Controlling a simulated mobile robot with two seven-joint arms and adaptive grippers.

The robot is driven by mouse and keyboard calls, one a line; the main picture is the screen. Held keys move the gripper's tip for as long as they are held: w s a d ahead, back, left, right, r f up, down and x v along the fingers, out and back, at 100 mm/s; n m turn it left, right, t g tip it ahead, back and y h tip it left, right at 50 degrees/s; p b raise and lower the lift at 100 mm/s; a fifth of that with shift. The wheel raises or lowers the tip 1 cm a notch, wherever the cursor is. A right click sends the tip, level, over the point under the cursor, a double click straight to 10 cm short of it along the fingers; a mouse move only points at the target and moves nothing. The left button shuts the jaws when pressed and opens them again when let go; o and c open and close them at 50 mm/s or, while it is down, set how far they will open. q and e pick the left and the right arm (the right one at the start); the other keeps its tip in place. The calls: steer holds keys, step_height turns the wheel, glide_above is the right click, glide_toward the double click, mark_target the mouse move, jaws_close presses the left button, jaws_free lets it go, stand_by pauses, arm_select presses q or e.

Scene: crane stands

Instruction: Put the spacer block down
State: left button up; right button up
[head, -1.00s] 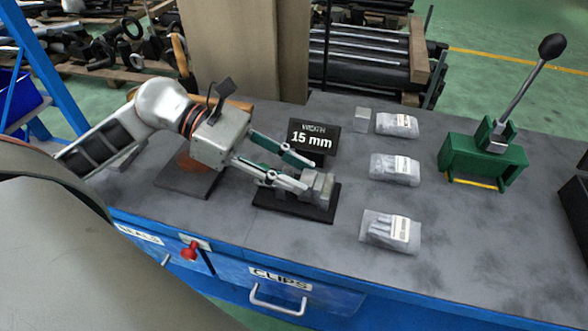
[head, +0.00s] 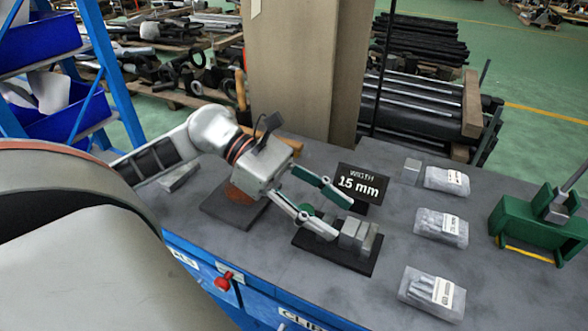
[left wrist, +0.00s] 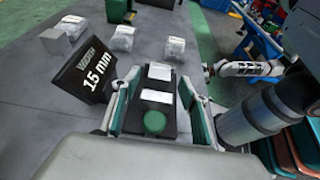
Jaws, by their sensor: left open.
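My left gripper (head: 343,219) is open. Its fingertips are beside the grey metal blocks (head: 360,238), at their left end. The blocks rest on a black pad (head: 312,246) on the bench. I cannot tell which of them is the spacer block. In the left wrist view the open fingers (left wrist: 155,100) flank the black pad (left wrist: 184,128). Two pale block faces (left wrist: 157,96) and a round green piece (left wrist: 155,122) show between them. A white arm at the right of that view ends in my right gripper (left wrist: 209,70), too small to read.
A "WIDTH 15 mm" sign (head: 361,187) stands just behind the pad. A small grey block (head: 411,171) and several clear bags (head: 441,227) lie to the right. A green lever press (head: 530,222) stands at far right. Another dark pad (head: 222,213) lies under my left arm.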

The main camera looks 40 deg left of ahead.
arm_select(q)
steer(key=v, duration=1)
steer(key=shift+s+a, duration=0.1)
steer(key=shift+a, duration=0.05)
stand_by(0.3)
